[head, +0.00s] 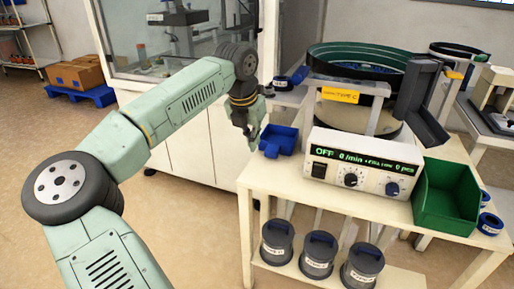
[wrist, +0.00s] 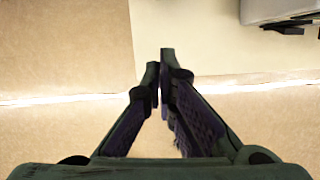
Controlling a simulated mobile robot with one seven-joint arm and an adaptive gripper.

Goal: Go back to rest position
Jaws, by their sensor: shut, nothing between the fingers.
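My gripper (head: 254,140) hangs from my green arm just left of the bowl feeder table, pointing down beside the blue bin. In the wrist view its two dark fingers (wrist: 159,80) are drawn together with nothing held between their tips. The small blue bin (head: 278,141) sits at the left end of the table, a little right of the gripper in the head view.
The cream table (head: 262,173) carries a control box (head: 365,165) reading OFF, a green bin (head: 447,196) and a bowl feeder (head: 365,62). Several lidded grey pots (head: 318,256) stand on its lower shelf. A glass-fronted cabinet (head: 180,140) stands behind.

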